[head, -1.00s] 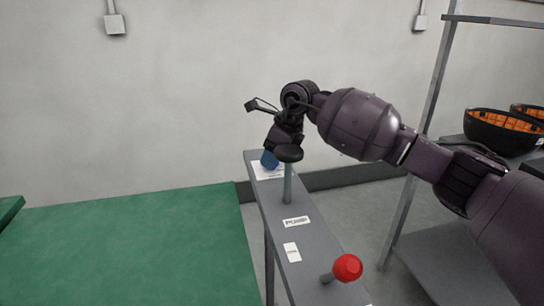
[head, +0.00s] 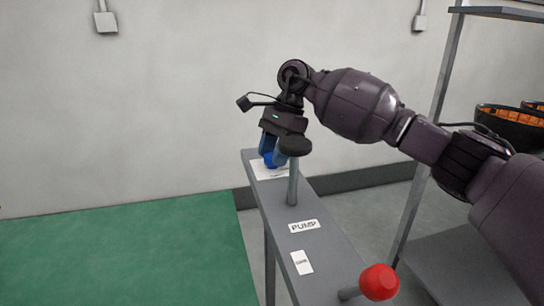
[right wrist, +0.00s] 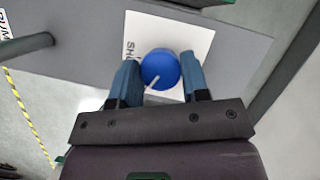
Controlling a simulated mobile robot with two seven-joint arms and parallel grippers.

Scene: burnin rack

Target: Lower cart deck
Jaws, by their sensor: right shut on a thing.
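The green cart deck (head: 120,255) lies flat at the lower left of the head view. Beside it runs a narrow grey panel (head: 262,205) with controls. A round blue knob (right wrist: 160,69) with a pale pointer line sits on a white label at its far end; the label text is partly hidden. My right gripper (head: 271,157) points down there, its blue fingers shut on the knob from both sides. A black-topped post (head: 293,185) stands close by, behind a label reading PUMP (head: 304,226). A red ball handle (head: 379,282) is at the near end. My left gripper is out of view.
A grey shelf rack (head: 440,110) with black bins (head: 512,127) holding orange contents stands at the right. The deck is bare where visible. The black-topped post stands close to my right gripper.

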